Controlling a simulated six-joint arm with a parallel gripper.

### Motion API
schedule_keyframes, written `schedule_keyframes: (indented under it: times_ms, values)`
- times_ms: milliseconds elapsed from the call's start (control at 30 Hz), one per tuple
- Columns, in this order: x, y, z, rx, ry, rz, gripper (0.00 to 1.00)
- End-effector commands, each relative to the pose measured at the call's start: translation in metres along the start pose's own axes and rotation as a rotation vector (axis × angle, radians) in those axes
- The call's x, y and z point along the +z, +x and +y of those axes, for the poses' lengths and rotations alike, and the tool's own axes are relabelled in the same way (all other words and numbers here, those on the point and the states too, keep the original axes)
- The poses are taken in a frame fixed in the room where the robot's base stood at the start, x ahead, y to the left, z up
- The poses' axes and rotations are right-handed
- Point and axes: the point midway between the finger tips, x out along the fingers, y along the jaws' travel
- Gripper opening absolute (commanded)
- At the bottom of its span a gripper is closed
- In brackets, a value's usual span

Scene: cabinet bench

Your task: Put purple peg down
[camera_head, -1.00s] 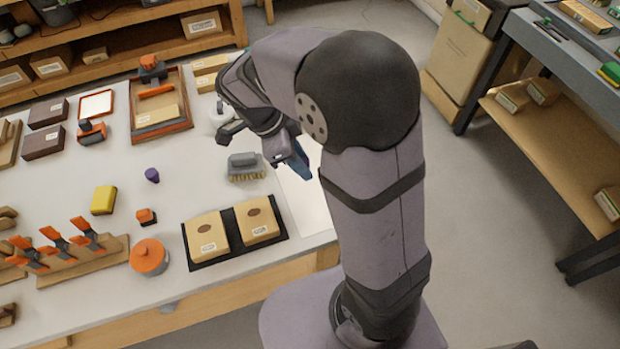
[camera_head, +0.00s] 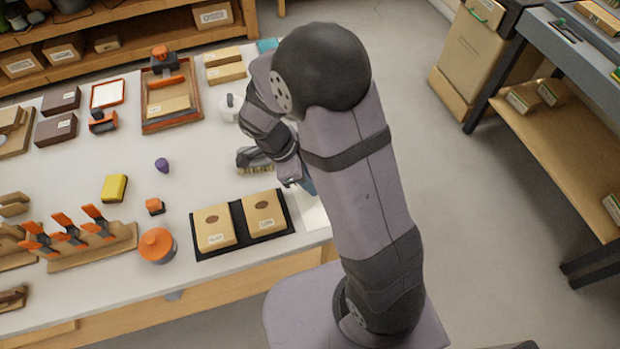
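A small purple peg (camera_head: 162,165) sits on the white bench top (camera_head: 205,160), left of the grey brush and above the yellow block. Nothing touches it. My gripper (camera_head: 300,184) is at the right side of the bench, below and right of the brush, well apart from the peg. The arm hides most of the gripper. A sliver of blue shows at its end; I cannot tell whether that is a held thing. The fingers cannot be made out.
A grey brush (camera_head: 252,160) lies close to my gripper. A black tray (camera_head: 196,229) with two boxes is in front. A yellow block (camera_head: 114,188), a small orange-topped piece (camera_head: 154,206), an orange-lidded pot (camera_head: 157,245) and a clamp rack (camera_head: 95,250) stand left. Open bench surrounds the peg.

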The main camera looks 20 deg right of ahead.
Motion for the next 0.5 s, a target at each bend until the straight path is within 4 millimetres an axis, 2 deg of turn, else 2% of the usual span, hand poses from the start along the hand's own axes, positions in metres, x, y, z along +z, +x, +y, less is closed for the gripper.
schedule_keyframes:
  times_ms: [467, 500]
  values:
    - [0.0028, 0.0065, -0.0002, -0.001, 0.001, 0.0, 0.04]
    - [0.0028, 0.0064, -0.0002, -0.001, 0.001, -0.001, 0.28]
